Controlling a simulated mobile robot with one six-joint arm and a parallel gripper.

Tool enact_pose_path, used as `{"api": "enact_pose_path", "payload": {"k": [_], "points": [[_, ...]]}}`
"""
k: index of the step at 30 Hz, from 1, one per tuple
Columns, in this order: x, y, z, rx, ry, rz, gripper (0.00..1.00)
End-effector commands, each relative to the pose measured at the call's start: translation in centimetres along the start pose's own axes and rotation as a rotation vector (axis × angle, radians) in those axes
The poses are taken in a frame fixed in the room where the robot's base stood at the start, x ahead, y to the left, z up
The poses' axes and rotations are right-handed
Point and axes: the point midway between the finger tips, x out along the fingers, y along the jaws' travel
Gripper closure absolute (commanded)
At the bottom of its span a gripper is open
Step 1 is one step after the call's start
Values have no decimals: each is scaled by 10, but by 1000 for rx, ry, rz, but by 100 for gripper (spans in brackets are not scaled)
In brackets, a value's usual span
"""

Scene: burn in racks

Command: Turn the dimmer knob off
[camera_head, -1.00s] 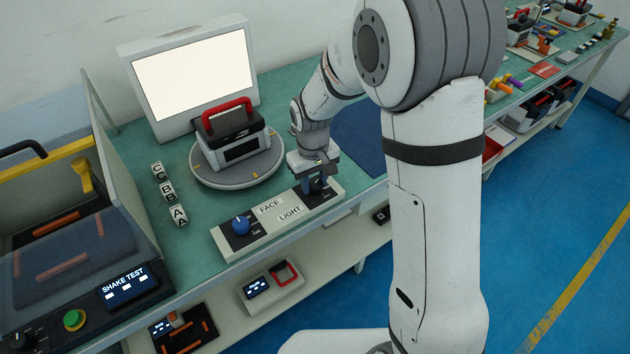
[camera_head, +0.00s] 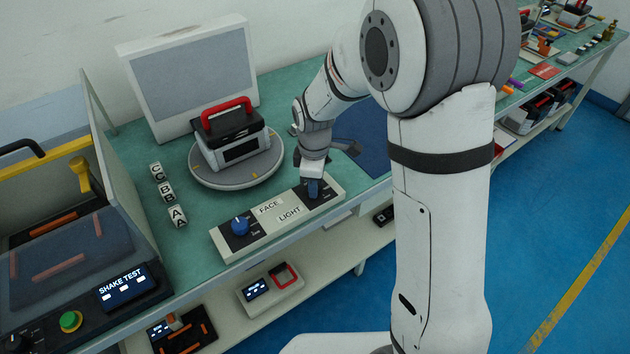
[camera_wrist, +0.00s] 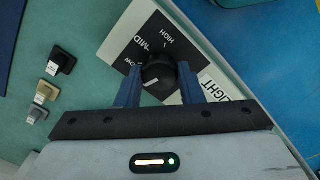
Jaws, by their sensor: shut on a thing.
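The dimmer knob (camera_wrist: 159,72) is black and round, on a dial plate marked LOW, MID and HIGH in the wrist view. It belongs to the LIGHT side of a white control panel (camera_head: 255,232) on the bench. My gripper (camera_wrist: 158,85) has its two blue fingers on either side of the knob, shut on it. In the head view my gripper (camera_head: 313,188) stands over the panel's right end, and the knob is hidden there. A white light panel (camera_head: 190,80) at the back of the bench is grey and unlit.
A blue FACE knob (camera_head: 240,225) sits on the panel's left end. A turntable (camera_head: 236,183) behind holds a black and grey case (camera_head: 232,140) with a red handle. Lettered blocks (camera_head: 168,192) stand at left. Several small switch-like pieces (camera_wrist: 45,92) show in the wrist view.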

Motion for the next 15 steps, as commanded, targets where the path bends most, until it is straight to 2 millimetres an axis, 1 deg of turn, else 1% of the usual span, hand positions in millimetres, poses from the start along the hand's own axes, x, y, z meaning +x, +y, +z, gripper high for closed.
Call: {"api": "enact_pose_path", "payload": {"k": [6, 15], "points": [[-1, 2, 0, -148, 6, 6, 89], [-2, 2, 0, -262, 9, 7, 89]]}}
